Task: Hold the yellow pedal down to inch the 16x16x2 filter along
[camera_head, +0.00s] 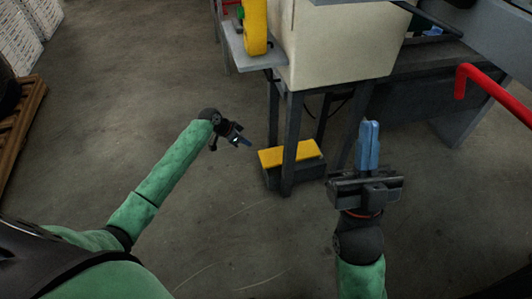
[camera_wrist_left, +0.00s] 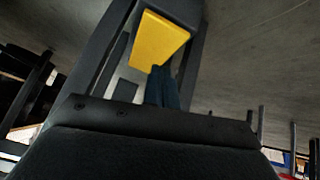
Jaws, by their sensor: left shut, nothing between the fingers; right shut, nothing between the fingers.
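The yellow pedal (camera_head: 287,154) sits on top of a dark box on the floor, partly hidden behind a machine leg. In the left wrist view the yellow pedal (camera_wrist_left: 158,40) shows just beyond my left fingertips. My left gripper (camera_head: 246,142) is shut and empty, to the left of the pedal and apart from it in the head view. It also shows in the left wrist view (camera_wrist_left: 162,72). My right gripper (camera_head: 369,128) is shut and empty, to the right of the pedal and well above the floor. I cannot make out the 16x16x2 filter in either view.
A cream machine (camera_head: 345,45) on dark legs stands over the pedal; one leg (camera_head: 290,145) rises in front of it. A red bent bar (camera_head: 485,80) is at the right. A wooden pallet (camera_head: 25,110) is at the far left. The floor left of the pedal is clear.

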